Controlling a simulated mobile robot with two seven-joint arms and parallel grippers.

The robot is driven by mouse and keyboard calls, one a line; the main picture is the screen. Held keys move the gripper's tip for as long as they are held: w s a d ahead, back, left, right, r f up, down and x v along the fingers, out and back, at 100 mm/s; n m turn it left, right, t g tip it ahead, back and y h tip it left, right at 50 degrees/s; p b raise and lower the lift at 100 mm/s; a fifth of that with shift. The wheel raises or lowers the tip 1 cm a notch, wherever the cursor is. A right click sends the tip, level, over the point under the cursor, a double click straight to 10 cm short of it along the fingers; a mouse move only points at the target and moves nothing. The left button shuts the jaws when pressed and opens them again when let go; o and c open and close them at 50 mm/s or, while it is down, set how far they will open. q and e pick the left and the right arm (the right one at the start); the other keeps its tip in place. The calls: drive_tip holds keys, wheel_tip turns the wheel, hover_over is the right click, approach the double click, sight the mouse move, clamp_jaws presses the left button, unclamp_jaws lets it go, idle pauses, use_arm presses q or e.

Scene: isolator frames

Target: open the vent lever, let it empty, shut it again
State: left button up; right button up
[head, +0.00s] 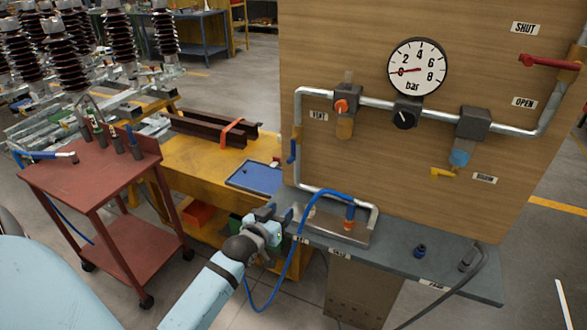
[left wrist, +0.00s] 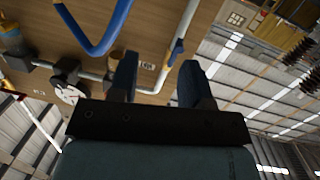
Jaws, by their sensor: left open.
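On the wooden panel, a small blue lever (head: 292,151) hangs on the left vertical pipe, near a small label (head: 319,117) too small to read surely; it may be the vent lever. It also shows in the left wrist view (left wrist: 177,52), beyond and between the fingertips. A yellow lever (head: 442,173) sits at the right, below a blue-bowled unit. The gauge (head: 417,67) needle points at about 0 bar. My left gripper (head: 279,214) is open and empty, below the blue lever and apart from it; it also shows in the left wrist view (left wrist: 157,75). My right gripper is not in view.
A blue hose (head: 297,235) loops beside my left gripper, from a fitting on the grey shelf (head: 400,262). A red lever (head: 550,62) lies between SHUT and OPEN labels at the right. A yellow bench (head: 190,160) and red cart (head: 85,180) stand left.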

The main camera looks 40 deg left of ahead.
use_arm(q)
drive_tip(key=n+t+y, duration=0.1)
drive_tip(key=n+y, duration=0.1)
approach(288, 164)
drive_tip(key=s, duration=0.2)
drive_tip(key=x, duration=1.4)
drive_tip(key=shift+d+p, duration=0.2)
drive_tip(key=shift+p, duration=0.1)
